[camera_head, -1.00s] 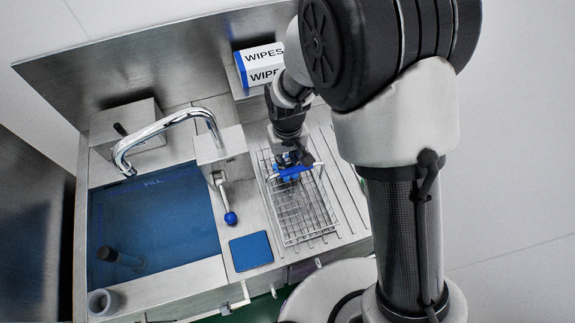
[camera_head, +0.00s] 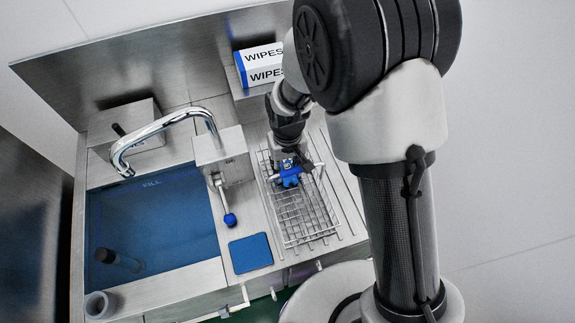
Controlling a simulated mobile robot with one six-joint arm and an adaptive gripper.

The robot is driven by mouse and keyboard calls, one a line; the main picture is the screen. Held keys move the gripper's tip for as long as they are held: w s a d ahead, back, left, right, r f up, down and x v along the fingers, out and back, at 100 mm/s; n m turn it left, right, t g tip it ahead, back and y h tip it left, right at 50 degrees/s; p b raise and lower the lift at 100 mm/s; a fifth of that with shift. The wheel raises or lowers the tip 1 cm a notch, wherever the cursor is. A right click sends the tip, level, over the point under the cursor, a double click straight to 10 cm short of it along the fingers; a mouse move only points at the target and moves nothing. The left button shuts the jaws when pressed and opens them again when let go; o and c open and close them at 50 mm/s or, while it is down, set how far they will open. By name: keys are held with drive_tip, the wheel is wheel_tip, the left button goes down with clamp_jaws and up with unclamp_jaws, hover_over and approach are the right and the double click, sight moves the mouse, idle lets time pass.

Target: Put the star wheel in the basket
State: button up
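The wire basket (camera_head: 306,215) stands on the ribbed drainboard, right of the sink. My gripper (camera_head: 290,172) points down at the back end of the basket, by its crossbar handle. A small blue piece (camera_head: 289,178), which looks like the star wheel, shows right at my fingertips, over the back part of the basket. Its outline is too small to make out. I cannot tell whether my fingers grip it, or whether it touches the basket floor. My gripper covers the middle of the handle. The front part of the basket looks empty.
A water-filled sink (camera_head: 150,225) with a chrome faucet (camera_head: 160,133) is at left. A blue-knobbed lever (camera_head: 228,212) and blue pad (camera_head: 251,252) lie between sink and basket. A wipes box (camera_head: 260,68) stands behind. A grey cup (camera_head: 97,303) is at front left.

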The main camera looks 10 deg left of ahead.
sight(287, 167)
drive_tip(key=shift+r, duration=0.1)
drive_tip(key=d+r+m+t+p, duration=0.1)
drive_tip(key=d+r+p, duration=0.15)
drive_tip(key=r, duration=0.75)
drive_tip(key=d+r+p, duration=0.1)
drive_tip(key=d+r, duration=0.3)
drive_tip(key=r, duration=0.6)
drive_tip(key=s+d+r+m+t, duration=0.1)
drive_tip(key=s+d+r+m, duration=0.1)
drive_tip(key=s+d+r, duration=0.4)
drive_tip(key=s+d+r+m+t, duration=0.2)
drive_tip(key=s+d+r, duration=0.4)
drive_tip(key=d, duration=0.5)
drive_tip(key=s+m, duration=0.1)
drive_tip(key=s, duration=0.1)
drive_tip(key=shift+s+d+t, duration=0.15)
drive_tip(key=shift+s+t, duration=0.15)
drive_tip(key=shift+s, duration=0.05)
drive_tip(key=shift+f, duration=0.1)
